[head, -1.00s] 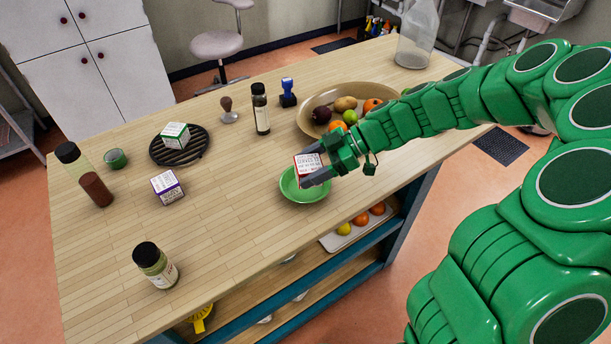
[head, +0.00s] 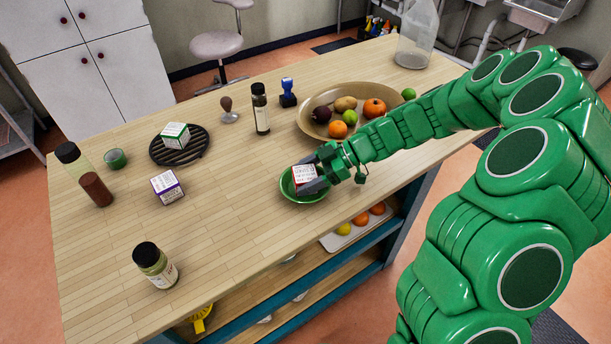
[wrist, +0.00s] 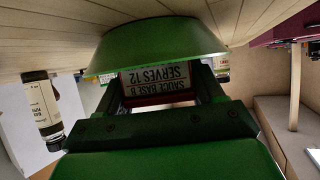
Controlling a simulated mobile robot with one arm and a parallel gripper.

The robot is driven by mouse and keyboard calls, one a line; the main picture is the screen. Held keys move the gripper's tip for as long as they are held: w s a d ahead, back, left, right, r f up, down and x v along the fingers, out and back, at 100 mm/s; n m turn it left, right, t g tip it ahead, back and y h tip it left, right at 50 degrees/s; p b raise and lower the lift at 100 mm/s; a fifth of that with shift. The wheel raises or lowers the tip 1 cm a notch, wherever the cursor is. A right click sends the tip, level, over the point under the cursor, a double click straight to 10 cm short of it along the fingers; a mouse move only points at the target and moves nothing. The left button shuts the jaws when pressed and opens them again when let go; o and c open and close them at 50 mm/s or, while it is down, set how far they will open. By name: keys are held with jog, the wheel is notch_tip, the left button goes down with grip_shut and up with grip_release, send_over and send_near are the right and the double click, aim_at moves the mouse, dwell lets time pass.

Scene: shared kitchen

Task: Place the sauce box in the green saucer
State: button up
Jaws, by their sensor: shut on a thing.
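The sauce box (head: 304,176), white with red edges and printed text, is held in my gripper (head: 315,179). The green saucer (head: 287,190) is a shallow bowl on the wooden table near its front edge. In the head view the box is low within the saucer's rim; whether it touches the bottom cannot be seen. In the wrist view the box (wrist: 155,82) shows its "SAUCE BASE" text upside down between the fingers, with the green saucer (wrist: 155,42) partly covering it.
A brown bowl of fruit (head: 310,130) stands just behind my gripper. A purple-edged box (head: 167,187), a white-and-green box (head: 175,135) on a black trivet (head: 190,154), and several bottles stand to the left. The table around the saucer's left is clear.

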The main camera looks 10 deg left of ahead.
jog(key=shift+f, duration=0.1)
jog(key=o, duration=0.9)
jog(key=v, duration=1.2)
